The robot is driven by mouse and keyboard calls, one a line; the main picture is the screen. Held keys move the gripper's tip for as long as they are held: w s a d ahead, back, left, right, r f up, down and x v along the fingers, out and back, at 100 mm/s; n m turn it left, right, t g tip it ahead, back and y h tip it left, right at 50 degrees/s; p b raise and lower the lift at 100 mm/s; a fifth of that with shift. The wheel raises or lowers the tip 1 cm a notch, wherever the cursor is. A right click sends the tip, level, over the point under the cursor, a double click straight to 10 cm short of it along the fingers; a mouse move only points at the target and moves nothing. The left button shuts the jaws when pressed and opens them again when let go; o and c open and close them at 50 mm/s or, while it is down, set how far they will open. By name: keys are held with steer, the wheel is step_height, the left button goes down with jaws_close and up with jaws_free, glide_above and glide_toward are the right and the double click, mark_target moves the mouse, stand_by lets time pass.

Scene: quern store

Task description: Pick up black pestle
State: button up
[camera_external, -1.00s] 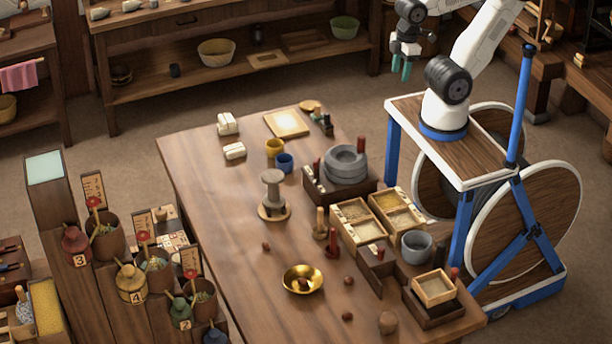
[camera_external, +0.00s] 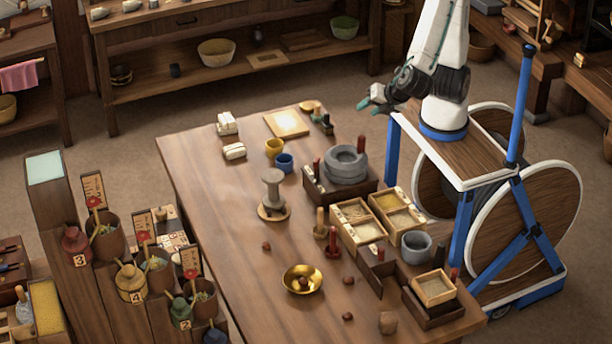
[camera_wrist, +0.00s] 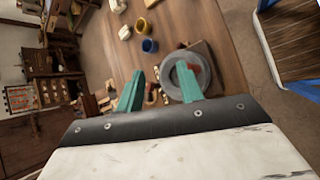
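I cannot make out a black pestle for certain in either view. On the table (camera_external: 222,205), a light wooden pestle-shaped piece (camera_external: 319,222) and a dark red one (camera_external: 333,242) stand upright near the compartment boxes. The fingers cover part of the grey stone quern (camera_wrist: 205,68) below.
The stone quern (camera_external: 345,166) stands in a dark tray by the table's right edge.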

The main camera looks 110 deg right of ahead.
steer(key=w+a+f+n+t, duration=0.1)
steer(key=a+f+n+t, duration=0.15)
steer(key=a, duration=0.25)
steer(key=w+a+f+n+t, duration=0.1)
steer(key=w+a+n, duration=0.1)
steer(key=a+n, duration=0.25)
steer(key=n+t+y, duration=0.6)
steer(key=n+y, duration=0.5)
steer(key=n, duration=0.6)
glide_toward(441, 251)
steer(key=w+f, duration=0.2)
steer(key=x, duration=0.7)
steer(key=shift+s+d+f, duration=0.1)
steer(key=shift+f, duration=0.05)
steer(key=c, duration=0.8)
